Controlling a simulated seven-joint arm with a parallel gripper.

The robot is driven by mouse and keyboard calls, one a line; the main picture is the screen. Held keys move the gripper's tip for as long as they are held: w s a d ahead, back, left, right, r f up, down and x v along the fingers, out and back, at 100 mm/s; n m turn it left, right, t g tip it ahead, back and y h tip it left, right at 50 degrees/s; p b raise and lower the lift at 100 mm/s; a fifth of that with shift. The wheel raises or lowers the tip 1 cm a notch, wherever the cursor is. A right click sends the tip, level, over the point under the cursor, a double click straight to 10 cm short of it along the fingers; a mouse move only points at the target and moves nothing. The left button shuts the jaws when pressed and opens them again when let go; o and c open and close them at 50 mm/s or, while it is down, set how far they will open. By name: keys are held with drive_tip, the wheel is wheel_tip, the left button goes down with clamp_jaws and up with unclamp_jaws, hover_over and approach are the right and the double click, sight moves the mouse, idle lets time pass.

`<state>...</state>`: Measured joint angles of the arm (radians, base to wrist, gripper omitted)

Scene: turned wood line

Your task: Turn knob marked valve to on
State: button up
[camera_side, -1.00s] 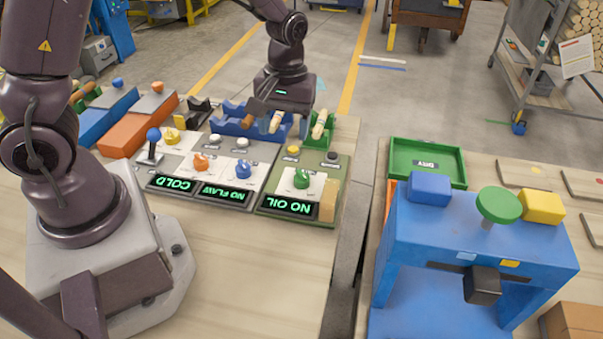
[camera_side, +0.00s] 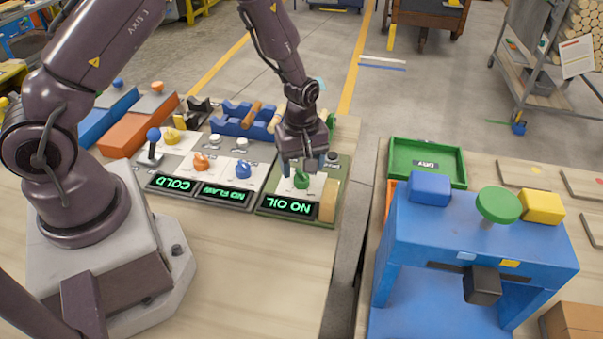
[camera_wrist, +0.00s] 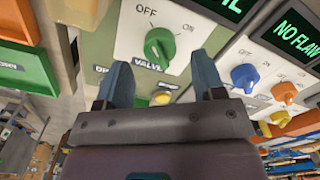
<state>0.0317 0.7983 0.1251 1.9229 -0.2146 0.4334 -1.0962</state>
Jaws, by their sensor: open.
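The green valve knob (camera_side: 302,180) sits on a white plate on the green control panel (camera_side: 272,196), above a display reading "NO OIL". In the wrist view the green knob (camera_wrist: 160,46) shows between the OFF and ON marks, with the VALVE label beside it. I cannot tell surely which mark it points to. My gripper (camera_side: 303,165) is open, with its fingers pointing down just over the knob. In the wrist view my two blue-grey fingertips (camera_wrist: 162,72) are spread to either side of the knob's line, apart from it and holding nothing.
A blue knob (camera_side: 243,169) and an orange knob (camera_side: 201,162) are on the panels to the left. A wooden block (camera_side: 328,201) stands at the green panel's right edge. A blue press (camera_side: 420,235) and green tray (camera_side: 399,180) are across a gap.

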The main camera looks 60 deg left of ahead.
sight(302, 174)
drive_tip(key=shift+f, duration=1.6)
drive_tip(key=c, duration=0.9)
